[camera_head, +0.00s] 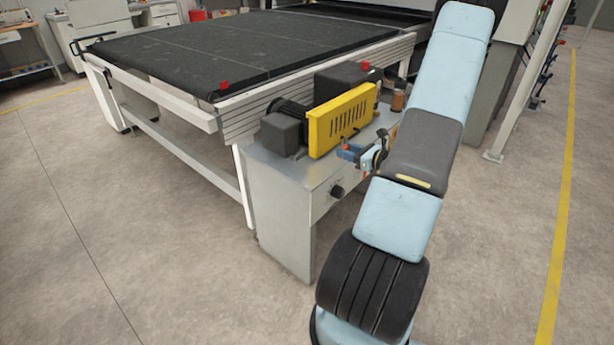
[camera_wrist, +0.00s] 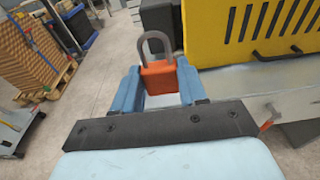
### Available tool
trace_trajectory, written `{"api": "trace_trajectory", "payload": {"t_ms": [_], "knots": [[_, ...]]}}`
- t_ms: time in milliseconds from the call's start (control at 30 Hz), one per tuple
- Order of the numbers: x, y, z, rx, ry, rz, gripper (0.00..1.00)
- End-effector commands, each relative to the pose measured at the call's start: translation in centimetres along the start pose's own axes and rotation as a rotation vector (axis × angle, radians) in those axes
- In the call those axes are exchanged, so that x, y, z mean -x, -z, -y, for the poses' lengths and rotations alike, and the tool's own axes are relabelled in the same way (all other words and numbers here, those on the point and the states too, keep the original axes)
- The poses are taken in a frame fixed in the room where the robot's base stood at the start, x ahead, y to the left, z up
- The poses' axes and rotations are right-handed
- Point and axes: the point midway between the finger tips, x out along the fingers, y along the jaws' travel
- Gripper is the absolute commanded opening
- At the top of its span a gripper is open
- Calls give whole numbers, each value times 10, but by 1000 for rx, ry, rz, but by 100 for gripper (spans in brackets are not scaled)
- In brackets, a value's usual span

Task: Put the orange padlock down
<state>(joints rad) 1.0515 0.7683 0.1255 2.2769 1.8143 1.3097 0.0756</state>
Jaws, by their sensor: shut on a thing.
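The orange padlock (camera_wrist: 158,78) is between the two blue fingers of my gripper (camera_wrist: 158,70) in the wrist view, with its grey shackle pointing up and away. The fingers are shut on the sides of its body. In the head view my gripper (camera_head: 352,153) is small, at the right side of the grey machine cabinet (camera_head: 283,190), close to the yellow slotted guard (camera_head: 343,120). The padlock is too small there to make out clearly. I cannot tell whether it touches the cabinet's top.
A dark motor (camera_head: 284,133) and a brown jar (camera_head: 398,98) stand on the cabinet. The wide black conveyor bed (camera_head: 225,55) is behind it, with small red parts at its near edge. The yellow guard (camera_wrist: 240,25) is right of the padlock in the wrist view.

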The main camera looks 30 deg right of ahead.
Motion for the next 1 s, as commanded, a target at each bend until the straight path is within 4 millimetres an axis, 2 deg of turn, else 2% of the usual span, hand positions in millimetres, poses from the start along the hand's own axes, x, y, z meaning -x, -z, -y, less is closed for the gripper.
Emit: {"api": "trace_trajectory", "payload": {"t_ms": [67,167,533,700,833,1000], "knots": [[-2,1,1,0,-4,1,8],[-16,5,-2,-2,-6,2,8],[-92,26,-15,-1,-6,2,8],[-117,50,-19,-1,-5,2,8],[-131,63,-21,-2,-4,1,8],[-138,69,-22,1,-3,2,8]]}}
